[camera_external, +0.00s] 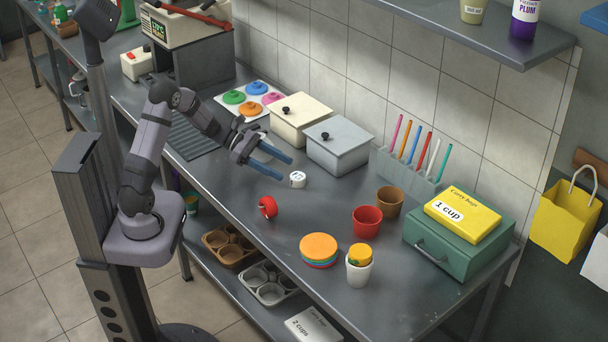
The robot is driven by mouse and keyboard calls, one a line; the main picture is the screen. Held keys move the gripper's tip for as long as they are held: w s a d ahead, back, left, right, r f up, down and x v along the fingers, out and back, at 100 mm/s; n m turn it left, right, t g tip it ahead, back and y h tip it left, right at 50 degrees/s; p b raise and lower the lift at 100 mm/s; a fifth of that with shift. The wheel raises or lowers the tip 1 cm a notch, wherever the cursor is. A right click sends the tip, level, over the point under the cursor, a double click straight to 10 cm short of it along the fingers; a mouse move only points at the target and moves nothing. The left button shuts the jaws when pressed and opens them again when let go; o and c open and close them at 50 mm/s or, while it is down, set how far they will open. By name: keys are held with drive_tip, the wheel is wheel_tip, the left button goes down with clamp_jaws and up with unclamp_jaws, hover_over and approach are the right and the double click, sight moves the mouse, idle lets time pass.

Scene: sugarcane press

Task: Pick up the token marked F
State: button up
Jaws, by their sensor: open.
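A small white round piece (297,180) with dark marks on top lies on the grey metal counter. It may be the token, but its marking is too small to read, and I cannot make out a letter F anywhere. My gripper (288,168) has two blue fingers, spread apart with nothing seen between them. Its fingertips point right and appear just above and left of the white piece in the picture. I cannot tell how high they are over the counter.
Two lidded bins (340,152) line the wall. A green box (455,240) is at the right.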

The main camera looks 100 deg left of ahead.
sight(297, 176)
drive_tip(key=shift+d+r+p+x, duration=0.1)
drive_tip(key=shift+p+x, duration=0.15)
drive_tip(key=shift+x, duration=1.55)
drive_tip(key=shift+d+r+p+x, duration=0.1)
drive_tip(key=shift+p+x, duration=0.1)
drive_tip(key=shift+x, duration=1.55)
drive_tip(key=shift+c, duration=0.2)
drive_tip(key=c, duration=1.1)
